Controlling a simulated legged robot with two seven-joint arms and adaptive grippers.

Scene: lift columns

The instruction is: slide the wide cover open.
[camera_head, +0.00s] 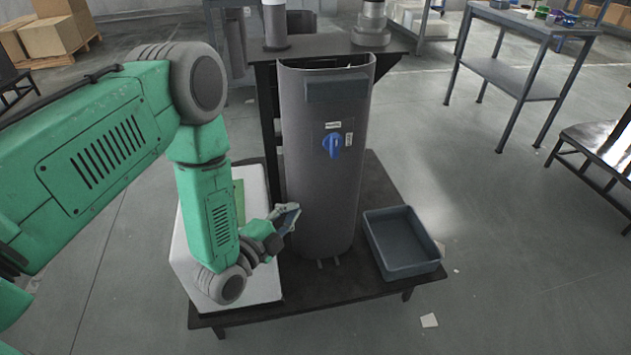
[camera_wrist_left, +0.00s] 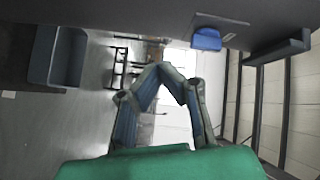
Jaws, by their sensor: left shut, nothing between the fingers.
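The wide cover (camera_head: 318,205) is a tall grey curved panel on the front of the upright column. It carries a blue knob (camera_head: 332,146) and a dark projecting bar (camera_head: 337,87) near its top. In the left wrist view the cover runs dark along the top, with the knob (camera_wrist_left: 206,39) and the bar (camera_wrist_left: 284,47) on it. My left gripper (camera_head: 291,215) is shut and empty beside the cover's lower left side; I cannot tell whether it touches. Its fingers (camera_wrist_left: 170,72) close together in the left wrist view. My right gripper does not show.
A blue-grey bin (camera_head: 408,268) stands right of the column on the low dark platform (camera_head: 330,289). A white box (camera_head: 262,284) stands on its left, partly behind my left arm. A dark shelf (camera_head: 392,45) is behind the column. A workbench (camera_head: 507,70) stands farther right, with open floor between.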

